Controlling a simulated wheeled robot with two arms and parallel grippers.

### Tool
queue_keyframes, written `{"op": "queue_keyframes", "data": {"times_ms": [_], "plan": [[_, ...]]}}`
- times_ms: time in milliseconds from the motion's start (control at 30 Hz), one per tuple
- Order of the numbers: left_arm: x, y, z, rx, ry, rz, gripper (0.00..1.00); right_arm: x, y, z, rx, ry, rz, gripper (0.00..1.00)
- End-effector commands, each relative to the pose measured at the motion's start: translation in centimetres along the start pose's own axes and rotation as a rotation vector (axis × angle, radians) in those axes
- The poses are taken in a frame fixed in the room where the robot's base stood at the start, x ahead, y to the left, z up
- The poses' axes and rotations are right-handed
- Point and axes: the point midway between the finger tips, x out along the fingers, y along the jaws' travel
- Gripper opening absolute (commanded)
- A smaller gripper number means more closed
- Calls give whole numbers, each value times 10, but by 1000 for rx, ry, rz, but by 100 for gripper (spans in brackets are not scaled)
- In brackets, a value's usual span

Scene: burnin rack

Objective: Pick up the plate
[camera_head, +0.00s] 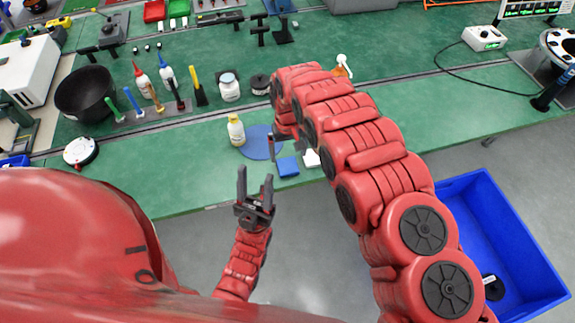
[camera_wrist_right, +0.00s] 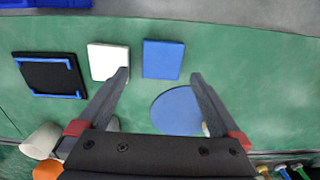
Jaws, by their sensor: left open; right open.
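Several flat pieces lie on the green bench, and I cannot tell which is the plate. They are a round blue disc (camera_head: 262,148) (camera_wrist_right: 178,112), a blue square (camera_head: 288,167) (camera_wrist_right: 162,59) and a white square (camera_head: 312,158) (camera_wrist_right: 107,60). A black square with blue edge strips (camera_wrist_right: 50,74) shows in the right wrist view; my right arm seems to hide it in the head view. My right gripper (camera_wrist_right: 160,76) is open and empty above these pieces, its left fingertip overlapping the white square in view. My left gripper (camera_head: 254,176) is open and empty, off the bench's front edge.
A blue bin (camera_head: 510,235) sits on the floor at right. The bench right of my arm is fairly clear.

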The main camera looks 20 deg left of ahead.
Motion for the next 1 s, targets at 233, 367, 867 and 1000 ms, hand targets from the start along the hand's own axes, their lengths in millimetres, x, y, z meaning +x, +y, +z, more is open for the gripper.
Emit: {"op": "queue_keyframes", "data": {"times_ms": [233, 367, 867, 1000], "plan": [[13, -1, -2, 0, 0, 0, 50, 13, -2, 2, 1, -1, -2, 100], [22, -1, -4, 0, 0, 0, 50, 28, -4, 2, 0, 2, -1, 100], [20, -1, -3, 0, 0, 0, 50, 53, -3, 2, 2, 3, -1, 100], [20, -1, -3, 0, 0, 0, 50, 53, -4, 2, 1, 2, -1, 95]]}}
